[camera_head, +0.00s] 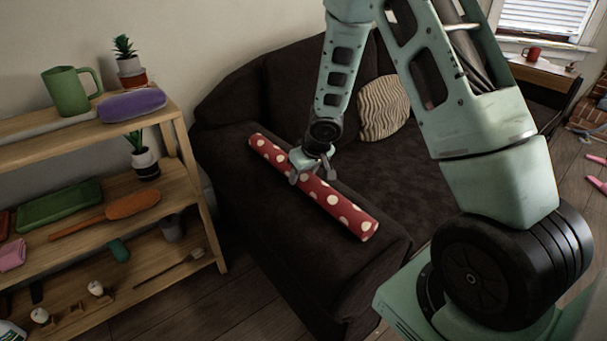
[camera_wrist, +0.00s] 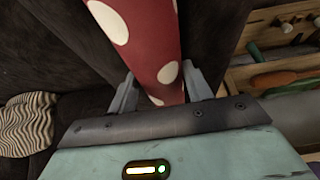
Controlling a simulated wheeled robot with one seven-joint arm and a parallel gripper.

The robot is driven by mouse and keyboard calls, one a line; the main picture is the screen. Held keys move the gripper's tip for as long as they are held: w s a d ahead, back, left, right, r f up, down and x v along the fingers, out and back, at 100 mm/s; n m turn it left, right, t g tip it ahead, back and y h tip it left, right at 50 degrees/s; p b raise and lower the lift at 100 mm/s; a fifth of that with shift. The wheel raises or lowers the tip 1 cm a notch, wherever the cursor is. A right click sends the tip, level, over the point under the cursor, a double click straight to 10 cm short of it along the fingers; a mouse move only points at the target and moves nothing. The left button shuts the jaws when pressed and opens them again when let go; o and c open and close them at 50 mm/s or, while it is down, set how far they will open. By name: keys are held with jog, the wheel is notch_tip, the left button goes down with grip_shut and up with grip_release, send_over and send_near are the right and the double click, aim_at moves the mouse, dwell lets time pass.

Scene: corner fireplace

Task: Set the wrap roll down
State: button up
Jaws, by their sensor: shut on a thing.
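The wrap roll (camera_head: 341,206) is a long red tube with pale dots. In the head view it lies lengthwise along the top of the dark sofa's left armrest (camera_head: 290,258). My gripper (camera_head: 312,174) is over the roll's middle with a finger on each side, shut on it. In the wrist view the roll (camera_wrist: 140,40) runs up from between the two fingers. The roll seems to be on or just above the armrest; I cannot tell whether it touches. Its underside is hidden.
A wooden shelf (camera_head: 186,181) with a green mug (camera_head: 67,91), potted plants and several tools stands left of the sofa. A striped cushion (camera_head: 384,108) leans at the sofa's back. The sofa seat (camera_head: 385,165) is otherwise clear. Pink items lie on the floor at right.

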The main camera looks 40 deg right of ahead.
jog(key=o, duration=1.1)
jog(key=shift+f, duration=0.1)
jog(key=shift+c, duration=0.2)
jog(key=p+v, duration=0.7)
jog(key=v, duration=0.5)
jog(key=s+a+r+n, duration=0.1)
jog(key=a+r, duration=0.3)
jog(key=a, duration=0.3)
jog(key=s+a+r+n+g, duration=0.2)
jog(key=s+a+r+n, duration=0.1)
jog(key=s+a, duration=0.6)
jog(key=s+a+r+n+g, duration=0.2)
jog(key=s+a+r, duration=0.3)
jog(key=s+a, duration=0.5)
jog(key=s+n, duration=0.1)
jog(key=s, duration=0.5)
jog(key=shift+a+g, duration=0.25)
jog(key=shift+g, duration=0.05)
